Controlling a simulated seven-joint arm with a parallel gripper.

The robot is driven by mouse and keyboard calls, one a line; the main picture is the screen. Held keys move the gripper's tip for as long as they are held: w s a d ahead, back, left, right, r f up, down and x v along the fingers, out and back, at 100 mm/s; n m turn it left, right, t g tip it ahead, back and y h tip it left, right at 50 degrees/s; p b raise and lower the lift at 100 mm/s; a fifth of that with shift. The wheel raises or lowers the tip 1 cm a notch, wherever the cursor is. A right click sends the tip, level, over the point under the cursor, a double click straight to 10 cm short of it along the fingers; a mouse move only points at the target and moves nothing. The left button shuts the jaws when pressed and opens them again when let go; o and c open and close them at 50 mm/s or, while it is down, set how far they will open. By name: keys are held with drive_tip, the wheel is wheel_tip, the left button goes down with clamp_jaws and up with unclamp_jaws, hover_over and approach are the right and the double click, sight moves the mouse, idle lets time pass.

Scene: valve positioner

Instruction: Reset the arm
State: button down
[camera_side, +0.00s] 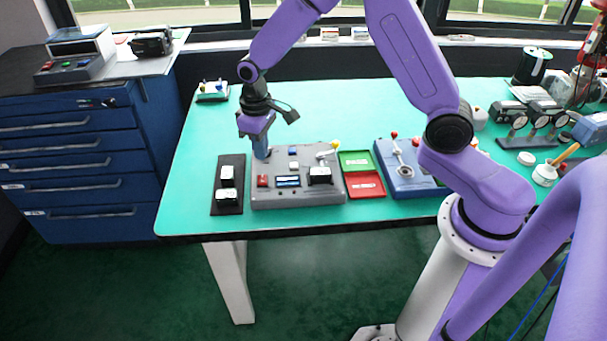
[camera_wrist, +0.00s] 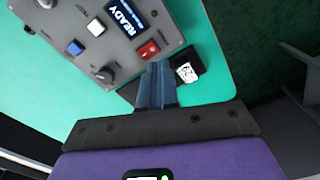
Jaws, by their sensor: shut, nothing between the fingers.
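My gripper (camera_side: 261,153) is shut and empty. In the side view it points down at the left back part of a grey control box (camera_side: 325,193) on the green table. In the wrist view its blue fingers (camera_wrist: 156,84) are together, near the edge of the grey box (camera_wrist: 120,50). The box has a display reading READY (camera_wrist: 126,17), a red switch (camera_wrist: 147,50), a white button (camera_wrist: 96,27), a blue button (camera_wrist: 75,47) and dark knobs. I cannot tell whether the fingertips touch the box.
A black plate with white parts (camera_side: 228,205) lies left of the box. Green (camera_side: 356,160) and red (camera_side: 365,185) trays lie to its right, then a blue box with a lever (camera_side: 403,182). Gauges (camera_side: 515,120) stand farther right. The table's back middle is clear.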

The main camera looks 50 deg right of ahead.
drive_tip(key=s+a+r+n, duration=0.15)
drive_tip(key=s+r, duration=0.25)
drive_tip(key=s, duration=0.4)
drive_tip(key=s+a+r+n, duration=0.1)
drive_tip(key=s+r+n, duration=0.25)
drive_tip(key=s, duration=0.45)
drive_tip(key=s+d+r+n, duration=0.1)
drive_tip(key=s+d, duration=0.2)
drive_tip(key=s, duration=0.5)
drive_tip(key=s+d+r+n, duration=0.2)
drive_tip(key=s+d, duration=0.1)
drive_tip(key=s, duration=0.5)
drive_tip(key=shift+r, duration=0.2)
drive_tip(key=shift+w, duration=0.2)
drive_tip(key=w+a+m, duration=0.1)
drive_tip(key=w+a, duration=0.2)
drive_tip(key=w, duration=0.5)
drive_tip(key=w+a, duration=0.3)
drive_tip(key=w, duration=0.5)
drive_tip(key=w+d+f+m, duration=0.1)
drive_tip(key=w+d+f, duration=0.1)
drive_tip(key=w, duration=0.7)
drive_tip(key=w+d+f+m, duration=0.1)
drive_tip(key=w+f, duration=0.4)
drive_tip(key=w, duration=0.3)
drive_tip(key=shift+w+d, duration=0.35)
drive_tip(key=shift+w, duration=0.05)
